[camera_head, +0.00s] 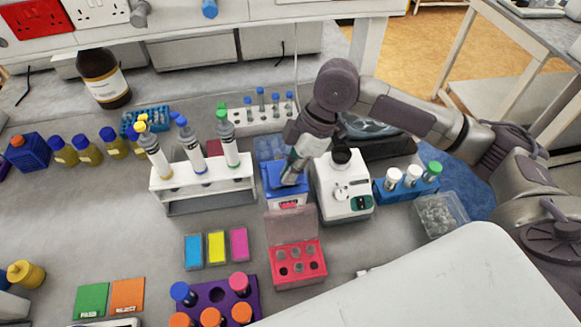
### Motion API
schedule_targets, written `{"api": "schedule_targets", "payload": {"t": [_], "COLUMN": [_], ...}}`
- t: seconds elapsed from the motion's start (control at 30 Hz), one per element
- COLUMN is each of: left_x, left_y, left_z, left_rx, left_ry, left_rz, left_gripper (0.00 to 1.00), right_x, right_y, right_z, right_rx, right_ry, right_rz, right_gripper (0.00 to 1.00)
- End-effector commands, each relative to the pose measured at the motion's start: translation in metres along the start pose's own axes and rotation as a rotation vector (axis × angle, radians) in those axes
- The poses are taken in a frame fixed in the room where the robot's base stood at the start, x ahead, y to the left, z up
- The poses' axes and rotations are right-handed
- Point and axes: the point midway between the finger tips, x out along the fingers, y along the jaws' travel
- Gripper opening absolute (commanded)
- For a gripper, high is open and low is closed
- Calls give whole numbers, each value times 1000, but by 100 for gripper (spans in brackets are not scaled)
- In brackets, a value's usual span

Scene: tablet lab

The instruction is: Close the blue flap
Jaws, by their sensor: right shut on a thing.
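A small blue box (284,199) with a pale front stands on the bench right of the white tube rack. A translucent blue panel (267,147), which looks like its raised flap, shows behind it. My right gripper (291,178) reaches down from the upper right, with its fingertips at the blue box's top. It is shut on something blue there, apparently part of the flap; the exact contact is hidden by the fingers. My left gripper is out of view.
A white instrument (342,188) stands close on the right. A white rack (206,189) with capped tubes stands on the left. A red box (294,268) with its lid raised is in front. A clear tub (440,215) is further right.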

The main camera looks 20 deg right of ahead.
Motion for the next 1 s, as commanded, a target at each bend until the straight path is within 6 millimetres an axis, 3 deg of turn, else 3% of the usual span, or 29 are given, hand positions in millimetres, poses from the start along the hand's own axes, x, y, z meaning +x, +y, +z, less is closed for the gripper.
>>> {"api": "schedule_targets", "payload": {"t": [0.1,0.8,0.9,1.0], "left_x": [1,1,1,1], "left_y": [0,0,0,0], "left_z": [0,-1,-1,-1], "left_rx": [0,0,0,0], "left_ry": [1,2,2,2], "left_rz": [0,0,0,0], "left_gripper": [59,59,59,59], "right_x": [7,8,7,6], "right_y": [-3,-2,-2,-2], "right_z": [4,6,5,4], "right_rx": [2,-1,-1,-2], "right_ry": [-11,-14,-11,-9], "right_rz": [-12,1,3,4], "right_gripper": [0,0,20,31]}}
